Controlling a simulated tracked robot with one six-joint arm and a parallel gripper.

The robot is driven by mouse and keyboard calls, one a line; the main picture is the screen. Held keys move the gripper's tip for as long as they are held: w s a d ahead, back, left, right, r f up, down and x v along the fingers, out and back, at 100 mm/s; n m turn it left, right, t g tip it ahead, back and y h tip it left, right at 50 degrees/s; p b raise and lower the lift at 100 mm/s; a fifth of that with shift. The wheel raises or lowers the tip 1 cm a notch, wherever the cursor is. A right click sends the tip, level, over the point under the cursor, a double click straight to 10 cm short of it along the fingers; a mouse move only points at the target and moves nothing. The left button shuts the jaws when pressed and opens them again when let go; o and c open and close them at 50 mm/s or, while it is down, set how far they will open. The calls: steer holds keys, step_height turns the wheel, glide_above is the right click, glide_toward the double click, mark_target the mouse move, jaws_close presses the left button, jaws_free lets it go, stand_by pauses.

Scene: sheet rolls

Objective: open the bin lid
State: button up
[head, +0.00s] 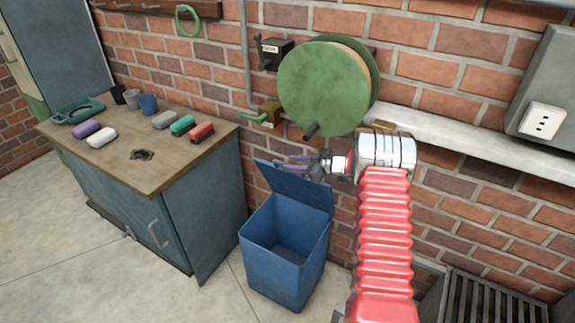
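The blue bin (283,262) stands on the floor beside the cabinet, and I see into its inside. Its blue lid (298,191) is raised, tilted up and back from the rear rim towards the brick wall. My gripper (284,163) is at the lid's upper edge and overlaps it in the picture. I cannot tell whether it touches the lid. The fingers are small and point left, and the gap between them is not clear. My red ribbed arm (384,230) comes up from below, right of the bin.
A green reel (322,88) hangs on the wall above the gripper. A brass tap (267,114) is behind.

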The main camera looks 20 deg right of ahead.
steer(key=v, duration=1.1)
steer(key=shift+s+f, duration=0.15)
